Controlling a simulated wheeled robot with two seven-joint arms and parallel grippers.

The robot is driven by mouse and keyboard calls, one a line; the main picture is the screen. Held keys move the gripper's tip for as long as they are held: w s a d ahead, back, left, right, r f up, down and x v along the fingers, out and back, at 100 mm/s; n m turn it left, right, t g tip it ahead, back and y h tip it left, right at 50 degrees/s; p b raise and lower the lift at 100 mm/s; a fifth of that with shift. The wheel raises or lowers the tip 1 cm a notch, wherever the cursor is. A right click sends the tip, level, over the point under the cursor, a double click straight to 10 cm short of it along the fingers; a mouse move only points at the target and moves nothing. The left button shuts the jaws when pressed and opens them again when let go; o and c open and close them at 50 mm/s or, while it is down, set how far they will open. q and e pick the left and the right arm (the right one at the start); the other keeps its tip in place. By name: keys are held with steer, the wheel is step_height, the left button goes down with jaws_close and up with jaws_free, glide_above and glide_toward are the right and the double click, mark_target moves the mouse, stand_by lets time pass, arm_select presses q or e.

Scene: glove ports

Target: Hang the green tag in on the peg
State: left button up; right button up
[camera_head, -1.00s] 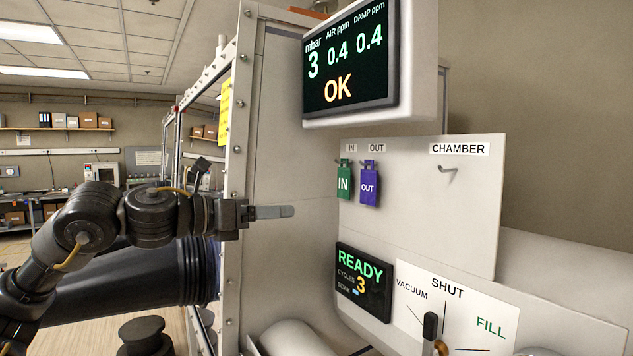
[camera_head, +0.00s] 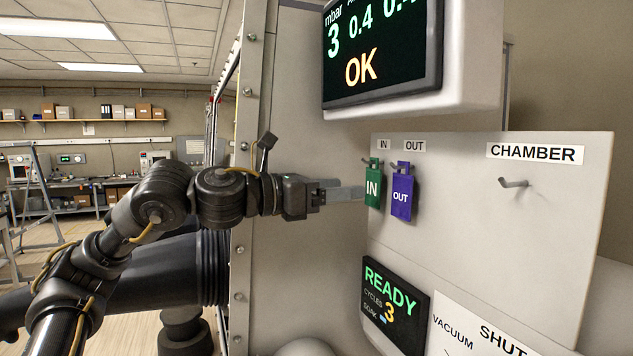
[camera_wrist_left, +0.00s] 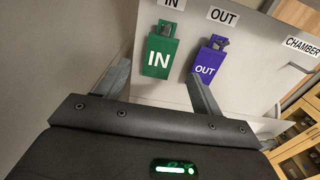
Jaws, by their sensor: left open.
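The green tag (camera_head: 373,186), lettered IN, hangs on a peg under the IN label on the white panel; it also shows in the left wrist view (camera_wrist_left: 160,53). The purple tag (camera_head: 402,195), lettered OUT, hangs beside it under the OUT label and shows in the left wrist view (camera_wrist_left: 208,65). The CHAMBER peg (camera_head: 514,183) is bare, under the CHAMBER label. My left gripper (camera_head: 352,193) points at the green tag from the left. In the left wrist view its fingers (camera_wrist_left: 158,82) are apart, with nothing between them and the green tag ahead. My right gripper is not in view.
A display (camera_head: 384,52) reading OK juts out above the tags. A READY screen (camera_head: 395,303) and a VACUUM/SHUT plate (camera_head: 470,335) sit below. The white panel (camera_head: 545,250) is clear around the CHAMBER peg. A metal frame post (camera_head: 243,200) stands behind my left arm.

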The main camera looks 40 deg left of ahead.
mark_target(372, 183)
arm_select(q)
steer(key=p+x, duration=0.1)
steer(key=x, duration=0.3)
steer(key=shift+w+r, duration=0.15)
steer(key=shift+w, duration=0.05)
steer(key=shift+w+d+p, duration=0.35)
steer(key=shift+w+p, duration=0.1)
steer(key=shift+p, duration=0.05)
steer(key=shift+w+d, duration=0.15)
steer(key=shift+w, duration=0.15)
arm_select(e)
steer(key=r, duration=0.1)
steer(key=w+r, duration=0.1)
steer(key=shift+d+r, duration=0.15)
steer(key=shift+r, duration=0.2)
arm_select(q)
steer(key=c, duration=1)
steer(key=shift+c, duration=0.2)
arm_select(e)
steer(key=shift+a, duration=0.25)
arm_select(q)
steer(key=shift+r, duration=0.1)
steer(key=shift+s, duration=0.2)
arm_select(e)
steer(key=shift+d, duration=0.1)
